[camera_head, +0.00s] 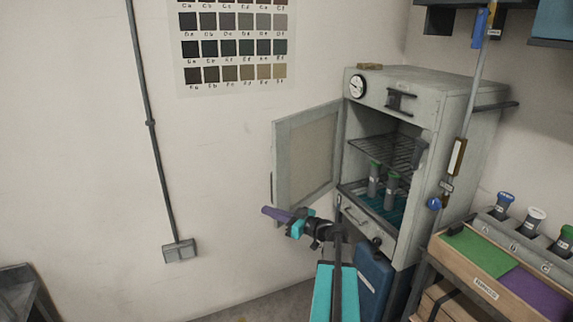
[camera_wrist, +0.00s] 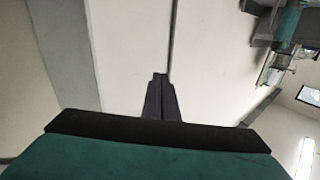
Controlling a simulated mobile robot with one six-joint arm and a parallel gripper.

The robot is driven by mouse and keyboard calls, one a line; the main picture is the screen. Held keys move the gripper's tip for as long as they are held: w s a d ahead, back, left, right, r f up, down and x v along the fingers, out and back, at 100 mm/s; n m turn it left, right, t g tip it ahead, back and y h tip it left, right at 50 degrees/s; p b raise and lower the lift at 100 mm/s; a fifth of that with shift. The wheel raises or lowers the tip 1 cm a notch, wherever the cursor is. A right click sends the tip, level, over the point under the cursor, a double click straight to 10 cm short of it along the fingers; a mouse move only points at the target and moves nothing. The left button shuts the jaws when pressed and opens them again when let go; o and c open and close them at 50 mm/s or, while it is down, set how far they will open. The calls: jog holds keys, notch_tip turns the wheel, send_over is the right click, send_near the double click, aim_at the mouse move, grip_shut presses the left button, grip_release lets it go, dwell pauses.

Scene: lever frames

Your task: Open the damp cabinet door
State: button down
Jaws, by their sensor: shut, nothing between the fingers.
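The damp cabinet (camera_head: 470,120) is a pale grey box at the right in the head view. Its door (camera_head: 305,155) stands wide open, swung out to the left, with its inner panel showing. Inside are wire shelves (camera_head: 385,152) and two grey bottles with green caps (camera_head: 375,180). My gripper (camera_head: 264,210) has purple fingers pointing left, by the door's lower left corner in the picture. In the wrist view the fingers (camera_wrist: 160,76) are together and empty. I cannot tell whether they touch the door.
A drawer (camera_head: 365,222) sits below the opening. A bench with a green and purple tray (camera_head: 475,248) and capped bottles (camera_head: 505,203) stands at the right. A wall conduit ends in a grey box (camera_head: 180,251).

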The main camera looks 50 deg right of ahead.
aim_at(277, 170)
jog(key=s+d+r+m+h+p, duration=0.1)
jog(key=s+d+r+h+p, duration=0.2)
jog(key=s+d+r, duration=0.7)
jog(key=shift+s+d+t+p, duration=0.3)
jog(key=shift+s+d+p, duration=0.1)
jog(key=shift+d, duration=0.35)
jog(key=shift+w, duration=0.1)
jog(key=w+p, duration=0.1)
jog(key=w, duration=0.3)
jog(key=w+p, duration=0.1)
jog(key=w, duration=0.4)
jog(key=w+p, duration=0.2)
jog(key=w, duration=0.2)
jog(key=shift+w+a, duration=0.35)
jog(key=shift+w, duration=0.05)
